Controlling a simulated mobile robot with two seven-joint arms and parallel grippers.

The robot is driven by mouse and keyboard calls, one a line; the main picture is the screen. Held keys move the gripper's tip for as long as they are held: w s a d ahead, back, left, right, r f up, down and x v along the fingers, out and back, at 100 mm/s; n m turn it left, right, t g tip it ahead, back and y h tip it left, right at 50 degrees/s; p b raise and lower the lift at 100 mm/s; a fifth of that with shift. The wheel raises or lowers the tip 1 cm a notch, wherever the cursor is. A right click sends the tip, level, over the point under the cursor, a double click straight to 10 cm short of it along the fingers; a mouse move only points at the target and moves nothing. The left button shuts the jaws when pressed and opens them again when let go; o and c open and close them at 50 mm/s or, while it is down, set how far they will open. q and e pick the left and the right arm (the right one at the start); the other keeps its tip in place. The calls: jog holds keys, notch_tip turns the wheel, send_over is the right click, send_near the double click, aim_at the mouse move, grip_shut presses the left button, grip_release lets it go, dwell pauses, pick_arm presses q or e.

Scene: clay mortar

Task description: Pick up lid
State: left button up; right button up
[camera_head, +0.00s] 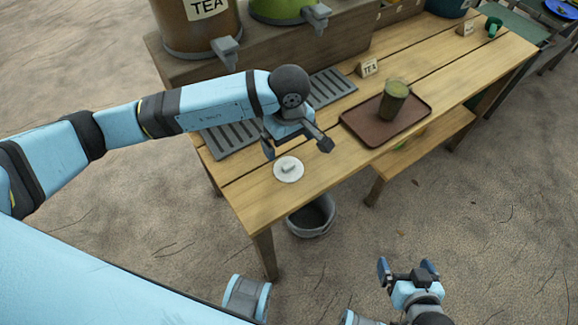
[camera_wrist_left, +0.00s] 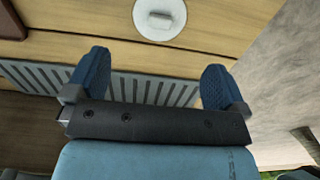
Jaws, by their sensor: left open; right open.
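The lid (camera_head: 288,170) is a small white disc with a raised handle. It lies flat on the wooden table near its front left corner. It also shows at the top of the left wrist view (camera_wrist_left: 159,18). My left gripper (camera_head: 297,150) is open and empty above the table, just behind the lid and apart from it. In the left wrist view its two blue fingertips (camera_wrist_left: 155,75) are spread over a grey slotted grate, with the lid beyond them. My right gripper (camera_head: 408,266) is open and empty, low in front of the table.
A brown tray (camera_head: 359,129) with a greenish-brown cup (camera_head: 393,100) is right of my left gripper. Large dispensers, one labelled TEA (camera_head: 209,9), stand behind. A grey bucket (camera_head: 311,217) is on the ground below the table edge.

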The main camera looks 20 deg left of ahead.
aim_at(289, 164)
pick_arm(q)
notch_tip(289, 164, down, 10)
jog(key=shift+f, duration=0.1)
jog(key=c, duration=0.8)
jog(key=shift+o, duration=0.2)
